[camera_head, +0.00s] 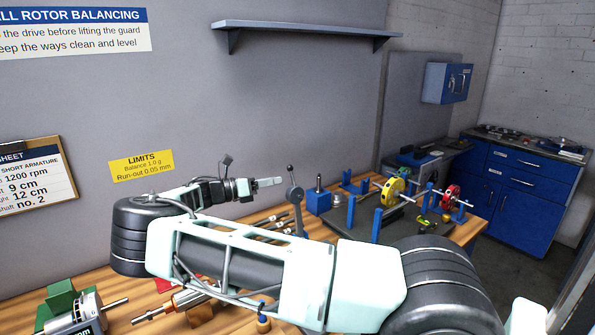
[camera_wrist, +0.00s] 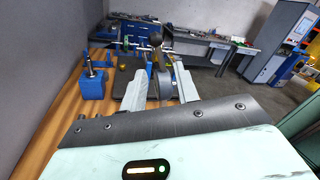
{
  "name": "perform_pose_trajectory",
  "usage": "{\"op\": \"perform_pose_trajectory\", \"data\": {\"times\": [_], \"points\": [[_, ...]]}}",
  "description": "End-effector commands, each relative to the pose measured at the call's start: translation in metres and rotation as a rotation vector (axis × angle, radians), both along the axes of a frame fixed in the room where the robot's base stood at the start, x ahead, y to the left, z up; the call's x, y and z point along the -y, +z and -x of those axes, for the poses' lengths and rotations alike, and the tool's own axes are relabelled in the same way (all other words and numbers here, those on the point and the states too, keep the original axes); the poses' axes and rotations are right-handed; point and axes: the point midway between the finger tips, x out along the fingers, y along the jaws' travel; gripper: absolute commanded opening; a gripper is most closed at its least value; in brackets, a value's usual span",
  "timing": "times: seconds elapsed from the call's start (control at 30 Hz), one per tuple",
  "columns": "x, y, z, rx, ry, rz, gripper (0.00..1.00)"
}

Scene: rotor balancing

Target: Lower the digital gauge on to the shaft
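My gripper (camera_head: 272,183) is stretched out over the bench, its fingers pointing right. In the wrist view its two fingers (camera_wrist: 160,78) stand apart, and I see nothing clamped between them. A grey round-bodied piece with a black ball-ended lever (camera_head: 295,194) stands just beyond the fingertips; it also shows between the fingers in the wrist view (camera_wrist: 156,42). I cannot make out for sure which thing is the digital gauge. A yellow rotor (camera_head: 392,192) and a red rotor (camera_head: 451,196) sit on horizontal shafts at the right; which shaft is meant is unclear.
A blue block with an upright post (camera_head: 319,201) stands beside the lever piece. Blue uprights (camera_head: 377,224) surround the rotors on a dark plate. A motor (camera_head: 84,315) and a copper armature (camera_head: 188,300) lie at the front left. A wall shelf (camera_head: 305,29) hangs above.

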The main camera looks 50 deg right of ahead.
Motion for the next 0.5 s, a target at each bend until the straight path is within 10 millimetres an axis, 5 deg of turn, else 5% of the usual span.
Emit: {"op": "perform_pose_trajectory", "data": {"times": [0.2,0.5], "points": [[0.042,0.005,0.021,-0.003,-0.003,0.002,0.31],[0.075,0.002,0.036,-0.001,-0.001,0.0,0.31]]}}
